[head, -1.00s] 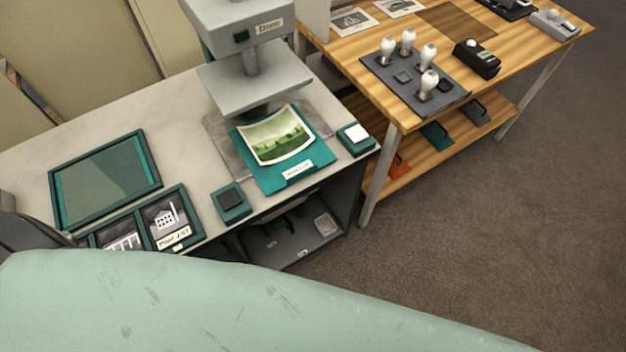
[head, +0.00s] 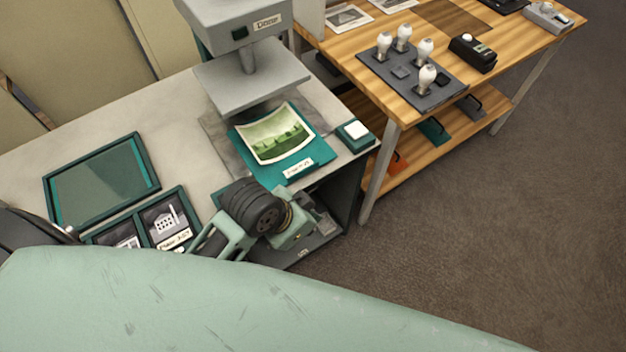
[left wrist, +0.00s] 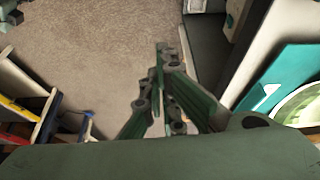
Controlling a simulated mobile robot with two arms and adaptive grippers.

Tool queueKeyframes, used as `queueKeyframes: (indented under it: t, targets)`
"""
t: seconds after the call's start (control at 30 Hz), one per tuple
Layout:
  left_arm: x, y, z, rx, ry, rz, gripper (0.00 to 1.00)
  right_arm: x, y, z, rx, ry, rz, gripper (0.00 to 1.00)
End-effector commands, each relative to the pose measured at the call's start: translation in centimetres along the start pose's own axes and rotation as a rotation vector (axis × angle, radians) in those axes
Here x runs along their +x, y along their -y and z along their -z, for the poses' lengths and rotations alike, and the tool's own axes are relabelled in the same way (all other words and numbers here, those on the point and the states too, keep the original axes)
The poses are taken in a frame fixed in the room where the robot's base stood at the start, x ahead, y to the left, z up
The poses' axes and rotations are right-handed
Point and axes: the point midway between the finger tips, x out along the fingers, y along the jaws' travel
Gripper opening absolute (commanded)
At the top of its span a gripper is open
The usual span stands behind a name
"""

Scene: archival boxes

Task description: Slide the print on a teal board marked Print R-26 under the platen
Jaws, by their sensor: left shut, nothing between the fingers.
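The print (head: 274,136), a curled green landscape picture, lies on a teal board (head: 314,150) with a white label too blurred to read. The board lies flat on the bench, its rear end near the front edge of the grey platen (head: 245,86), which is raised above the bench. My left gripper (head: 318,222) is in front of the board, by the bench's front edge, apart from the board. In the left wrist view its fingers (left wrist: 160,52) are shut and empty above the floor, with the teal board (left wrist: 284,70) and print (left wrist: 300,106) at right. My right gripper is not in view.
A teal pad with a white button (head: 355,131) stands right of the board. A teal-framed glass tray (head: 102,178) and framed plates (head: 166,218) lie at left. A wooden table (head: 400,103) with bulb-shaped handles stands at right.

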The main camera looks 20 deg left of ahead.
Motion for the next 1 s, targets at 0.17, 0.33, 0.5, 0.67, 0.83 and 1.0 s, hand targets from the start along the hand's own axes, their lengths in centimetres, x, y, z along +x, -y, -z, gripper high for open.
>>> queueKeyframes:
  t: [0.17, 0.33, 0.5, 0.67, 0.83, 1.0]
  targets:
    - [-2.1, -2.7, 5.4, 0.335, -0.048, -0.089, 0.0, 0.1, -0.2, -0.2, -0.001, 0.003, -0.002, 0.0]
    - [-3.3, -4.5, 8.8, 0.712, -0.04, -0.159, 0.0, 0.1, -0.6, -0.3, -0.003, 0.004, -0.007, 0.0]
    - [-4.0, -3.8, 10.5, 1.098, 0.043, -0.211, 0.0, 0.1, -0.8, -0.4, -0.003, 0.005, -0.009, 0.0]
    - [-5.1, -0.8, 11.1, 1.38, 0.172, -0.251, 0.0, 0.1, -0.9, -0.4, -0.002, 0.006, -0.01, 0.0]
    - [-6.6, 2.4, 11.2, 1.543, 0.286, -0.292, 0.0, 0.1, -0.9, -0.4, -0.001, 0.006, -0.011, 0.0]
    - [-7.3, 3.8, 11.2, 1.598, 0.333, -0.316, 0.0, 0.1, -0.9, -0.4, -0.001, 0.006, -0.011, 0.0]
